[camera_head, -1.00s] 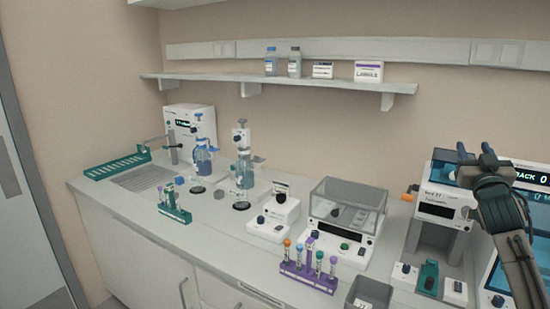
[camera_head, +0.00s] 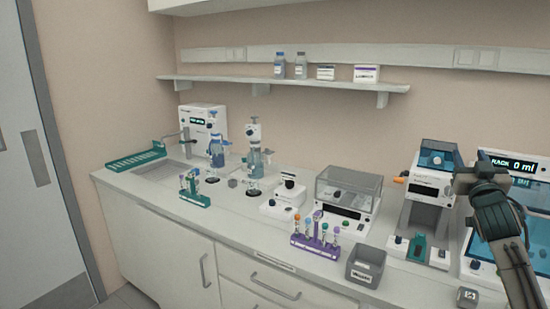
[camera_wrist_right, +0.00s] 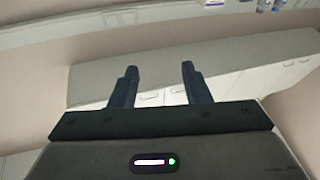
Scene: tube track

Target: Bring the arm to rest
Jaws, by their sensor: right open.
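My right arm comes in at the right edge of the head view, raised in front of the bench. Its gripper (camera_head: 471,160) is up in the air, near the top of the white device with the blue window (camera_head: 432,180), apart from the bench top. In the right wrist view the two dark fingers (camera_wrist_right: 160,70) stand apart with nothing between them, so it is open and empty. My left gripper is not in view.
The bench holds a purple tube rack (camera_head: 315,247), a grey bin (camera_head: 365,267), a teal tube rack (camera_head: 194,197), a lidded balance (camera_head: 346,190) and glassware. A shelf (camera_head: 290,81) runs along the wall. A door (camera_head: 30,170) stands at the left.

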